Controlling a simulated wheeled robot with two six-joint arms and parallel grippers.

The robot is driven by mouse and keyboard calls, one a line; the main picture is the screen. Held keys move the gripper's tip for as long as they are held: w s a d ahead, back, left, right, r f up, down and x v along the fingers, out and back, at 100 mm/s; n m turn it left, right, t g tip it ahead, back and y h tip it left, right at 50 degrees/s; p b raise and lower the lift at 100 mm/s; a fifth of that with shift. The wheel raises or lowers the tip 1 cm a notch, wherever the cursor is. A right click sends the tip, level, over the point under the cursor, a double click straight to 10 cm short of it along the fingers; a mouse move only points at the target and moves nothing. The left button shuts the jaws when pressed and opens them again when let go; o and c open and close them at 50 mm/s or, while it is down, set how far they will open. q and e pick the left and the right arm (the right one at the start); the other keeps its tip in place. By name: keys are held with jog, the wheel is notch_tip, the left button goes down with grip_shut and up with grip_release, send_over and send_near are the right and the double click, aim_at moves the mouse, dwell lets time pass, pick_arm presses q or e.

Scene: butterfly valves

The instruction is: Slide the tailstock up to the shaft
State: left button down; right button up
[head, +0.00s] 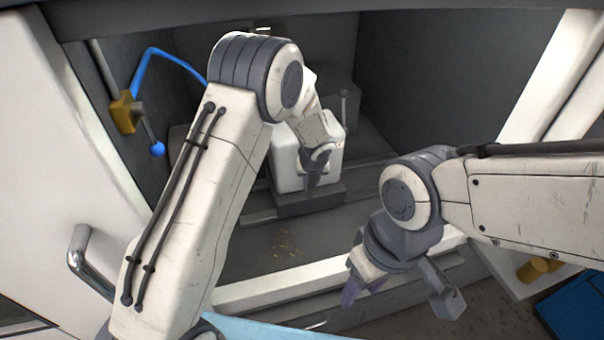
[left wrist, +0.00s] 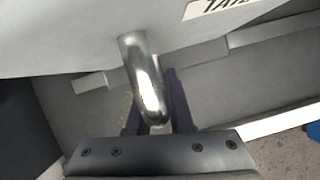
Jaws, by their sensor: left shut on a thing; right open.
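The tailstock (head: 288,160) is a white block on a dark grey base (head: 305,201), standing on the bed inside the machine. A thin lever with a round knob rises behind it. In the left wrist view the tailstock's pale face (left wrist: 70,35) carries a partly cut-off label, and a bent shiny metal handle (left wrist: 144,80) sticks out from it. My left gripper (head: 314,180) is shut on this handle, with its fingers on either side (left wrist: 152,112). My right gripper (head: 358,284) is open and empty, near the machine's front sill. I cannot make out the shaft; my left arm covers part of the bed.
A blue hose (head: 150,62) with a yellow block (head: 123,111) hangs at the left wall. The white door (head: 40,130) with a metal handle (head: 88,264) stands at the left. A blue bin (head: 575,308) and a yellow cylinder (head: 538,268) are at lower right.

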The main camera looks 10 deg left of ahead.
pick_arm(q)
jog(key=shift+s+a, duration=0.1)
jog(key=shift+a, duration=0.4)
pick_arm(e)
jog(key=shift+a, duration=0.4)
pick_arm(q)
jog(key=c, duration=0.8)
grip_release()
jog(key=shift+a, duration=0.1)
jog(key=shift+s, duration=0.1)
jog(key=shift+r, duration=0.25)
jog(key=s+d+b, duration=0.3)
jog(key=s+b, duration=0.3)
jog(key=s, duration=0.6)
jog(key=shift+d+r, duration=0.15)
jog(key=shift+r, duration=0.2)
pick_arm(e)
notch_tip(320, 180, down, 6)
